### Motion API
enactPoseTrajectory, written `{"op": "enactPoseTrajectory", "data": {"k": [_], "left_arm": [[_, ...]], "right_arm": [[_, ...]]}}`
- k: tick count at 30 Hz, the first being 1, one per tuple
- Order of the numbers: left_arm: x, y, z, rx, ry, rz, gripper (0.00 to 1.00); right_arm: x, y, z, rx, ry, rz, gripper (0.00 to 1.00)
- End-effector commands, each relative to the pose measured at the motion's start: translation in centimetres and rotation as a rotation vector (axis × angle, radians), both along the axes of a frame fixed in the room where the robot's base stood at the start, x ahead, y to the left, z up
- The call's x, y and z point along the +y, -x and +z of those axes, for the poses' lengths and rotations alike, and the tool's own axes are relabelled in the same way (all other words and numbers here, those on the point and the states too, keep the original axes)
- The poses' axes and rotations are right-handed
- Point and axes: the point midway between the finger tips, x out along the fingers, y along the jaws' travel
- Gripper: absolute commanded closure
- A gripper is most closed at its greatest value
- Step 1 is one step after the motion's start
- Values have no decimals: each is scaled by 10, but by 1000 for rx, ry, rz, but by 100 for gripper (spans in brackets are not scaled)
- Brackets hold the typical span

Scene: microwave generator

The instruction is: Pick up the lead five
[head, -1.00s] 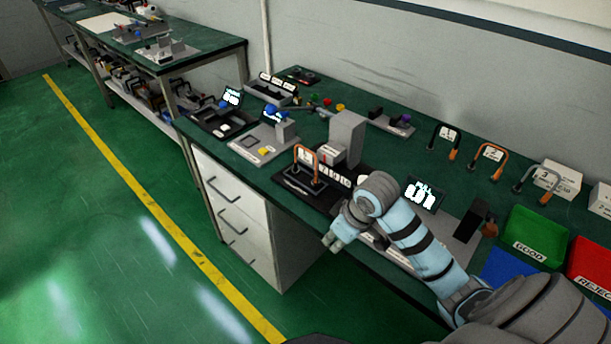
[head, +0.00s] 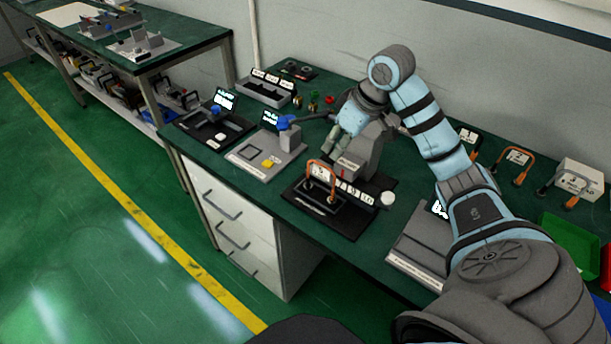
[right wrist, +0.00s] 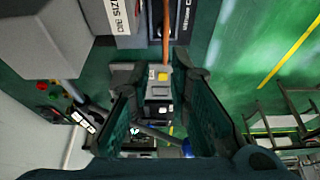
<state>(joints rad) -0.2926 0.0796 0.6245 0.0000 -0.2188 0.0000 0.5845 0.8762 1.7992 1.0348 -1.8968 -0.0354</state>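I cannot read a number five on any lead. An orange lead (head: 322,172) with a white tag stands arched in a black fixture (head: 345,222) at the table's front. Two more tagged, arched leads stand at the right, a dark and orange one (head: 467,140) and another (head: 515,160). A third lead (head: 572,201) is by a white box. My right gripper (head: 342,142) is above the table, behind the orange lead, beside a grey block. In the right wrist view its fingers are apart with nothing held. An orange strip (right wrist: 166,35) shows beyond them. My left gripper is out of view.
The tall grey block (head: 363,155) stands on the fixture. A station with a yellow button (head: 270,162) and a dark tray (head: 215,128) lie to the left. A green bin (head: 572,245) is at the right. My right arm hides part of the table.

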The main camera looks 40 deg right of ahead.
Motion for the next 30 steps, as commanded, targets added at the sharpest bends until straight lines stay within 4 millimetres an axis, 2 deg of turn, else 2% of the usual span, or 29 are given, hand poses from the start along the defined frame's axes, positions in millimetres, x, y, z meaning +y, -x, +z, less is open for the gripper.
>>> {"op": "enactPoseTrajectory", "data": {"k": [9, 14, 19, 22, 27, 28, 30], "left_arm": [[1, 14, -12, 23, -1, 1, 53], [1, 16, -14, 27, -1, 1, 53], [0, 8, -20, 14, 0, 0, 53], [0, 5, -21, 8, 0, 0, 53], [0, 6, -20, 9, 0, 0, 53], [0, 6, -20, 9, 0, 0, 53], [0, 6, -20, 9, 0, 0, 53]], "right_arm": [[18, -33, -72, 3, -6, 20, 82], [21, -41, -90, 1, -5, 20, 82], [25, -53, -121, 2, -5, 17, 82], [25, -56, -130, 1, -2, 17, 82], [25, -57, -130, 0, 0, 16, 82], [25, -57, -130, 0, 0, 16, 84], [24, -57, -130, 0, 0, 16, 95]]}}
